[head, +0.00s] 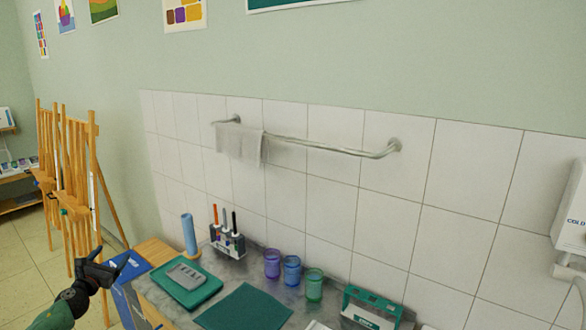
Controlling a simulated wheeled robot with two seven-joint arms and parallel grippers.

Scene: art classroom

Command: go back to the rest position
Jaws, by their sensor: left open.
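My left gripper (108,263) is at the lower left, raised in front of the counter's left end. Its dark jaws are open, and I see nothing between them. My right gripper does not show in the head view.
A counter (232,276) runs along the tiled wall, bearing a teal tray (206,290), a dark green mat (245,310), a marker holder (228,245), coloured jars (291,270) and a green-white box (370,308). Easels (75,180) stand left. A rail (330,149) holds a towel (240,145).

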